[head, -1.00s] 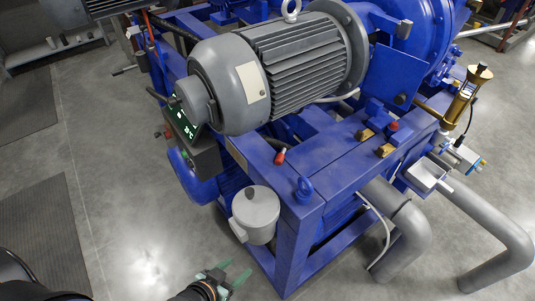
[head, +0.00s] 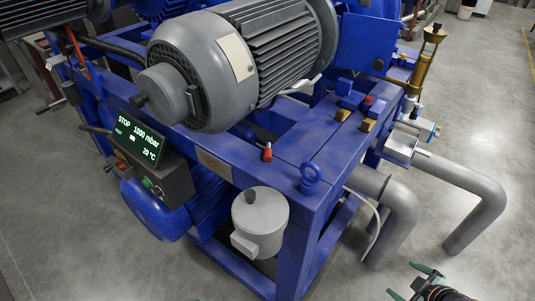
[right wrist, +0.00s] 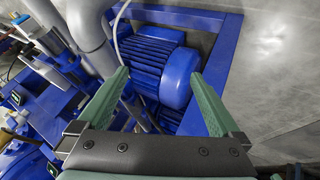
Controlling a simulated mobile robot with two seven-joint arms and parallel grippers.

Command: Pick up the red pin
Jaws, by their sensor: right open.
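The red pin (head: 267,152) is small and stands upright on the blue frame beam (head: 228,155), just below the large grey motor (head: 235,65) in the head view. My right gripper (head: 406,280) is at the bottom right of the head view, open and empty, well apart from the pin, to its lower right. In the right wrist view its two green fingers (right wrist: 158,74) are spread, with a blue finned motor beyond them. I cannot make out the pin in that view. My left gripper is not in view.
A grey pot (head: 260,215) hangs on the near frame corner beside a blue eye ring (head: 310,180). A control box with a lit display (head: 138,138) stands left. Grey pipes (head: 470,185) bend out at right. Another red-topped fitting (head: 367,99) sits farther back. Floor is clear in front.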

